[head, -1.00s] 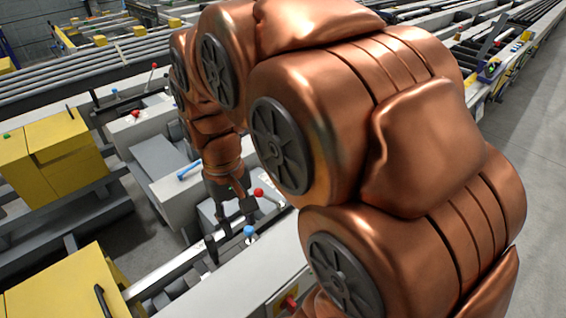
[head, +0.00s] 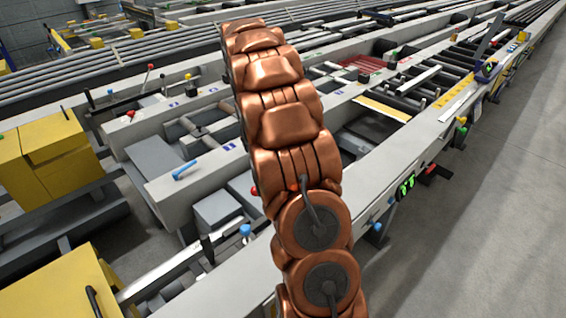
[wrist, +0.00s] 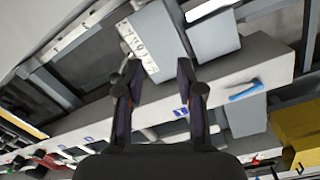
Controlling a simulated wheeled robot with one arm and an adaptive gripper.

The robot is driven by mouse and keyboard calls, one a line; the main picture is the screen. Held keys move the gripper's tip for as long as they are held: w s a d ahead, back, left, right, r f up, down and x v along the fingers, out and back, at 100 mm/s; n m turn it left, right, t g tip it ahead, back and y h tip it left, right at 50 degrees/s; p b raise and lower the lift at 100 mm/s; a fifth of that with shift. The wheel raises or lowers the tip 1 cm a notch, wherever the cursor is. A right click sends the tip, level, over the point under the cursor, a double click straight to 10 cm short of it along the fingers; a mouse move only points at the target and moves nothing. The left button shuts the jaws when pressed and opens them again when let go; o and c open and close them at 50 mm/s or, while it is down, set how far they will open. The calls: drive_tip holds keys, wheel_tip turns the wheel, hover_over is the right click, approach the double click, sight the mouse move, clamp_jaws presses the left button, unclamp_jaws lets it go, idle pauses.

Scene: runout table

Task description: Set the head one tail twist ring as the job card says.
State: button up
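My gripper (wrist: 158,78) shows in the wrist view with its two dark fingers apart and nothing between them. In the head view my arm stretches away toward the back, and I cannot make out the gripper there. Beyond the fingertips in the wrist view is a white strip with dark marks (wrist: 137,48) beside a grey block; the marks are too small to read. I cannot pick out the head one tail twist ring or the job card for sure in either view.
A blue handle (head: 184,170) lies on the grey frame and also shows in the wrist view (wrist: 245,90). A blue ball knob (head: 245,230) stands by the near rail. Yellow boxes (head: 60,150) are at the left. Open grey floor (head: 490,210) lies at the right.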

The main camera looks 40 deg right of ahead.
drive_tip(key=shift+m+t, duration=0.4)
drive_tip(key=shift+m, duration=0.3)
drive_tip(key=w+d+f, duration=0.1)
drive_tip(key=d+f, duration=0.2)
drive_tip(key=d, duration=0.2)
drive_tip(key=w+d+f+b, duration=0.1)
drive_tip(key=d+f, duration=0.3)
drive_tip(key=d, duration=0.1)
drive_tip(key=w+d+f, duration=0.2)
drive_tip(key=d+f, duration=0.1)
drive_tip(key=d, duration=0.2)
drive_tip(key=shift+d+f, duration=0.3)
drive_tip(key=shift+f, duration=0.05)
drive_tip(key=shift+f+p, duration=1.05)
drive_tip(key=shift+f, duration=2.9)
drive_tip(key=shift+c, duration=0.4)
clamp_jaws()
